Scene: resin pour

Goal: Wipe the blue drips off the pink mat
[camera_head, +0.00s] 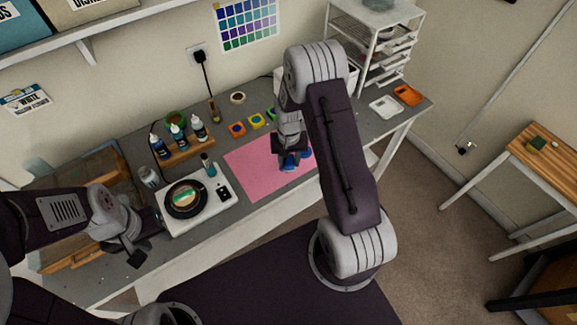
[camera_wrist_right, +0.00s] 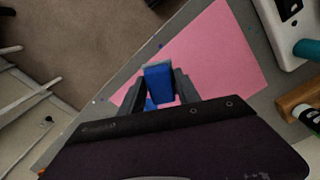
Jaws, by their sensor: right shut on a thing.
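The pink mat (camera_head: 252,170) lies on the grey workbench, and much of it also shows in the right wrist view (camera_wrist_right: 215,60). My right gripper (camera_head: 291,158) is over the mat's right part, shut on a blue block (camera_wrist_right: 158,84) that looks like a sponge. The block is at or just above the mat; contact is not clear. A bit of blue (camera_wrist_right: 150,104) shows beside the block; I cannot tell whether it is a drip. The arm and gripper hide part of the mat. My left gripper (camera_head: 134,254) is at the bench's front left, its jaws unclear.
A white scale (camera_head: 222,206) with a round black dish (camera_head: 186,199) stands left of the mat. A wooden rack (camera_head: 184,154) of bottles is behind it. Small coloured pieces (camera_head: 256,121) lie behind the mat. White and orange trays (camera_head: 407,95) are at the bench's right end.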

